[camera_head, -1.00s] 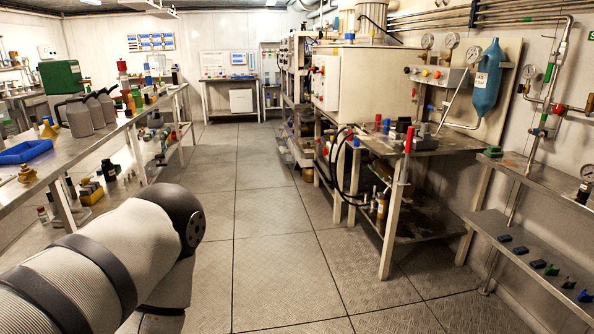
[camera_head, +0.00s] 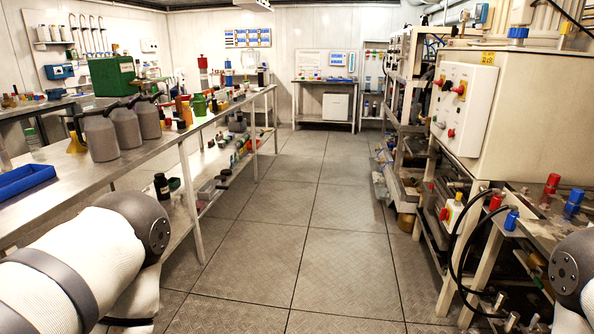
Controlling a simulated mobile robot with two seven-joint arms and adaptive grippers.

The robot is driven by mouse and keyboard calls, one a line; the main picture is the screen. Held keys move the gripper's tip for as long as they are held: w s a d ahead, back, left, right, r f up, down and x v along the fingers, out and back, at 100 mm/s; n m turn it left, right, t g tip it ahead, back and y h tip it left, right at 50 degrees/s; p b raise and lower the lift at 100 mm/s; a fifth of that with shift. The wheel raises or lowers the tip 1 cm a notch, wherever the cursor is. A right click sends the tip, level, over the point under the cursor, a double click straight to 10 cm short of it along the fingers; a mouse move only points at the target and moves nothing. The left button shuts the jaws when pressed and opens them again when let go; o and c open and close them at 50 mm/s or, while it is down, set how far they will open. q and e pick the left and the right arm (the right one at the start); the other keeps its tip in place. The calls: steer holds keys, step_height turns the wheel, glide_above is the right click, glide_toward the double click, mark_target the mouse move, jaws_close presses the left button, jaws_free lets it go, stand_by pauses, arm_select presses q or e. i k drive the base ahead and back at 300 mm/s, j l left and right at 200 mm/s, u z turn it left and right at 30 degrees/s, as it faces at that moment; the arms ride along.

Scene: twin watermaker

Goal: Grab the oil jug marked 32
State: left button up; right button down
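Several grey jugs with dark tops stand upright in a row on the left bench (camera_head: 70,185). The nearest jug (camera_head: 101,138) is at the left, a second jug (camera_head: 127,128) is just behind it, and a third jug (camera_head: 149,120) is farther right. No number can be read on any of them, so I cannot tell which is marked 32. My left arm shows at the lower left, below and in front of the jugs. A piece of my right arm shows at the lower right edge. Neither gripper is in view.
A blue tray (camera_head: 24,179) lies on the bench left of the jugs, and a yellow funnel-like item (camera_head: 76,141) stands beside them. A green box (camera_head: 111,76) stands behind. The aisle floor (camera_head: 290,220) is clear. Machinery with a white control box (camera_head: 464,108) lines the right side.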

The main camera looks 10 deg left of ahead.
mark_target(125, 120)
steer(key=i+u, duration=0.15)
steer(key=i, duration=0.3)
steer(key=i+u, duration=0.15)
steer(key=i, duration=0.3)
steer(key=i+l+u, duration=0.2)
steer(key=i, duration=0.25)
steer(key=i+u, duration=0.15)
steer(key=i, duration=0.35)
steer(key=i+l+u, duration=0.15)
steer(key=i, duration=0.25)
steer(key=l, duration=0.1)
